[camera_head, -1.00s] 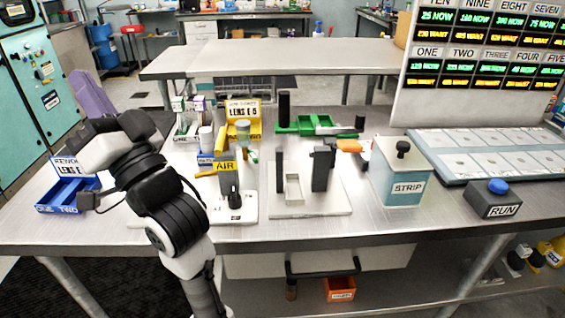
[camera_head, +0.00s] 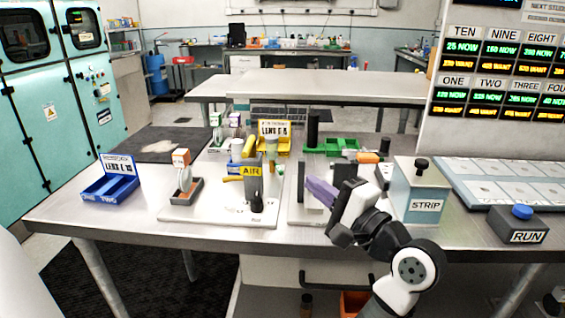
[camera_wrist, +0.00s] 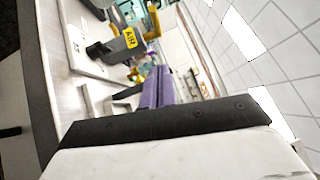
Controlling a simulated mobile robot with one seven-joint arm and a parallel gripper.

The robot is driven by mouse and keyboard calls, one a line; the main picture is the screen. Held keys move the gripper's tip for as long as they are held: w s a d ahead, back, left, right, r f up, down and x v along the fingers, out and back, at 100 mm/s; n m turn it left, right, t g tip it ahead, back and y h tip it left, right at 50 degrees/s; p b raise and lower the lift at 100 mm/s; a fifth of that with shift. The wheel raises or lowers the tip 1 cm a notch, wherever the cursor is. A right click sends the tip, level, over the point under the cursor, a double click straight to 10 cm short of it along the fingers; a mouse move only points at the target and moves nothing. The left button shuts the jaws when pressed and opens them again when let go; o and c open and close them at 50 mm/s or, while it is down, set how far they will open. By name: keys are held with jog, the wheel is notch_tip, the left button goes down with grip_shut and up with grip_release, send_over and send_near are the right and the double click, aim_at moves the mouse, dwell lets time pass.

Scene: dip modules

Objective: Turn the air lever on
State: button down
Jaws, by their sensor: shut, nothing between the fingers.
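The yellow AIR sign (camera_head: 251,171) is on a grey post on a white base plate (camera_head: 215,212) in the head view. A short black lever with a rounded knob (camera_head: 257,204) stands in front of the post; whether it is on or off I cannot tell. In the wrist view the AIR sign (camera_wrist: 130,38) shows above, with a black part (camera_wrist: 100,50) beside it. My gripper (camera_head: 311,183) has purple fingers, shut and empty, to the right of the AIR post and apart from it. Its fingers (camera_wrist: 160,72) show mid-frame in the wrist view.
A fixture on a white plate stands partly behind my gripper. The STRIP box (camera_head: 415,193) and the RUN box with its blue button (camera_head: 522,212) are to the right. A blue tray (camera_head: 110,188) is at far left, with bare table beside it.

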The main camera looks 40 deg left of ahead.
dwell(0.3)
jog(key=p, duration=0.3)
send_near(249, 146)
jog(key=w+a, duration=0.3)
jog(key=a, duration=0.1)
jog(key=shift+s+a, duration=0.25)
jog(key=shift+a, duration=0.65)
jog(key=shift+s+a+f, duration=0.1)
jog(key=shift+s+a, duration=0.05)
